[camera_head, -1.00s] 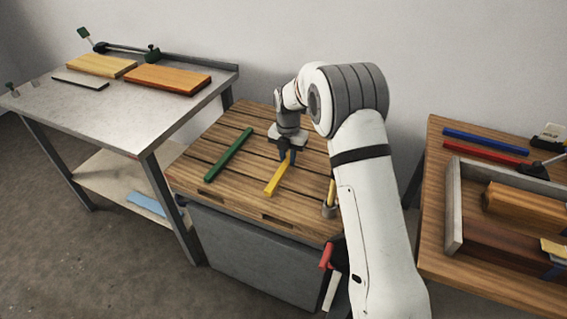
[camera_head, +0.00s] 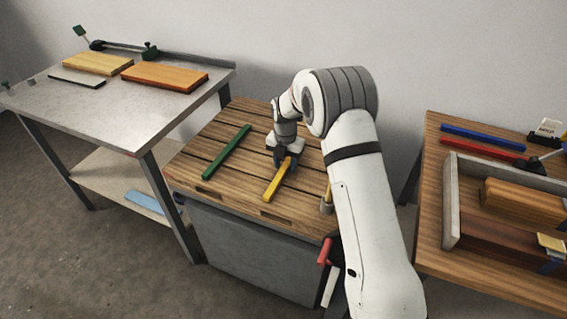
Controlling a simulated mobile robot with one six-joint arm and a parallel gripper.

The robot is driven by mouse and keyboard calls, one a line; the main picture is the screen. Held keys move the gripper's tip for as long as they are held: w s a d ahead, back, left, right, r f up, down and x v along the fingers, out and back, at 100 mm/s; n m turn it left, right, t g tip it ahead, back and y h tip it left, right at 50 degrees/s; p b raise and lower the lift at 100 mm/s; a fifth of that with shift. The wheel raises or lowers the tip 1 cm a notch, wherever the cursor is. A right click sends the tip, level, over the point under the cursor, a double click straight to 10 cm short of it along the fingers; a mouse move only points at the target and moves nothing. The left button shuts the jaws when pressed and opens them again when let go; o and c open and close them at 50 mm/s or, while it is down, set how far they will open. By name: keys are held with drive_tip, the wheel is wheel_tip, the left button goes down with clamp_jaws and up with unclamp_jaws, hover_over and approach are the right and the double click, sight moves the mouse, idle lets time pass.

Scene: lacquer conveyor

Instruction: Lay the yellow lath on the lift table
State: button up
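The yellow lath (camera_head: 274,187) lies slantwise on the slatted wooden top (camera_head: 230,196) of the grey cabinet in the middle, which I take to be the lift table. My gripper (camera_head: 286,161) is down at the lath's far end, with dark fingers on either side of it. Whether the fingers press on the lath or stand slightly apart is too small to tell. The lath's far tip is partly hidden by my gripper. A green lath (camera_head: 227,152) lies to the left on the same top, apart from the yellow one.
A metal-topped bench (camera_head: 105,116) at left holds a yellow board (camera_head: 98,63) and an orange board (camera_head: 165,77). The right table (camera_head: 432,225) holds a blue lath (camera_head: 495,137), a red lath (camera_head: 480,148) and a grey-walled frame (camera_head: 452,205).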

sight(285, 165)
wheel_tip(285, 165, up, 11)
drive_tip(key=s+d+r+m, duration=0.4)
drive_tip(key=s+m, duration=0.1)
drive_tip(key=s+d+r+m, duration=0.4)
drive_tip(key=s+m, duration=0.2)
drive_tip(key=s+d+r+m+t, duration=0.1)
drive_tip(key=s+d+r+m, duration=0.3)
drive_tip(key=s+m, duration=0.1)
drive_tip(key=shift+s+d+m, duration=0.25)
drive_tip(key=shift+d+m, duration=0.05)
drive_tip(key=shift+d, duration=0.05)
drive_tip(key=s+d+f+m, duration=0.1)
drive_tip(key=s+d+m, duration=0.1)
drive_tip(key=s+m, duration=0.5)
drive_tip(key=s+d+f+m+t, duration=0.1)
drive_tip(key=s+d+m, duration=0.2)
drive_tip(key=s+m, duration=0.5)
drive_tip(key=s, duration=0.3)
drive_tip(key=shift+s+d, duration=0.3)
drive_tip(key=shift+d, duration=0.05)
drive_tip(key=shift+r, duration=0.1)
